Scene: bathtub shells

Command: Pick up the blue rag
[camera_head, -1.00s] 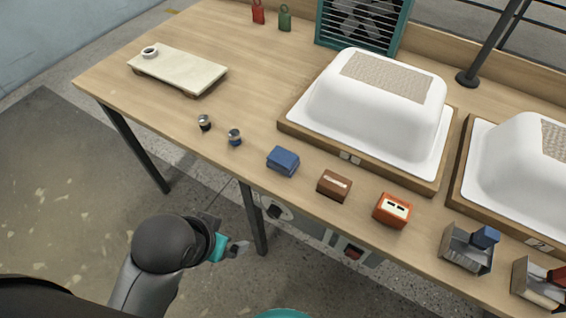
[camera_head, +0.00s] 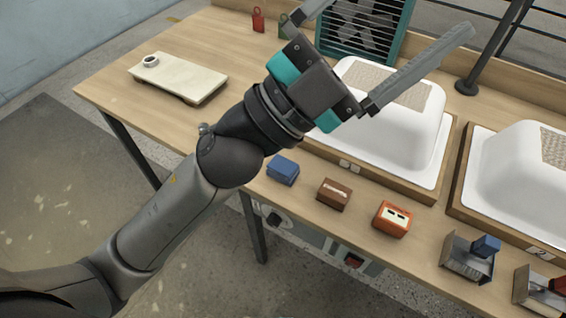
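The blue rag (camera_head: 283,169) looks like a small folded blue block. It lies on the wooden table near the front edge, left of a brown block. My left arm reaches up from the lower left, and my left gripper (camera_head: 398,18) is raised above the table. Its two long grey fingers are spread wide, with nothing seen between them. The gripper is beyond the rag in the picture, in front of the nearer white tub shell, and apart from the rag. The rag is in plain view just right of my forearm. My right gripper is not in view.
White tub shells (camera_head: 422,128) sit on wooden bases. A brown block (camera_head: 334,194), an orange block (camera_head: 392,219) and a metal holder with a blue piece (camera_head: 468,257) line the front edge. A pale board (camera_head: 190,79) stands at the back left. A teal fan-like box (camera_head: 385,35) stands behind.

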